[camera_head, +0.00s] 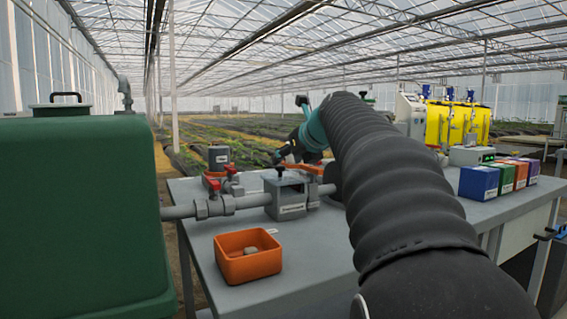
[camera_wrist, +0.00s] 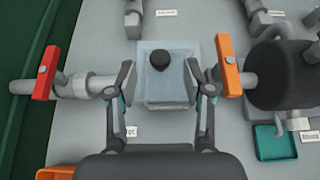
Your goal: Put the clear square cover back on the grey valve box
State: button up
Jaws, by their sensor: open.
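The clear square cover (camera_wrist: 165,88) with its black knob (camera_wrist: 159,61) lies over the grey valve box in the wrist view. In the head view the black knob (camera_head: 280,171) stands above the grey valve box (camera_head: 287,199) on the pipe line. The cover looks roughly level; I cannot tell if it is fully seated. My gripper (camera_wrist: 161,68) is open, its fingers at the left and right of the cover and knob, with nothing held. In the head view my gripper (camera_head: 290,153) is above and behind the box, partly hidden by my arm.
A red valve handle (camera_wrist: 45,73) and an orange handle (camera_wrist: 229,67) flank the box. A dark round body (camera_wrist: 285,75) is at right. An orange tray (camera_head: 234,267) with a small grey piece is in front. Coloured boxes (camera_head: 479,183) stand at the right.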

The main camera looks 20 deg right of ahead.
jog(key=v, duration=0.6)
jog(key=shift+s, duration=0.4)
jog(key=shift+r, duration=0.15)
dwell(0.4)
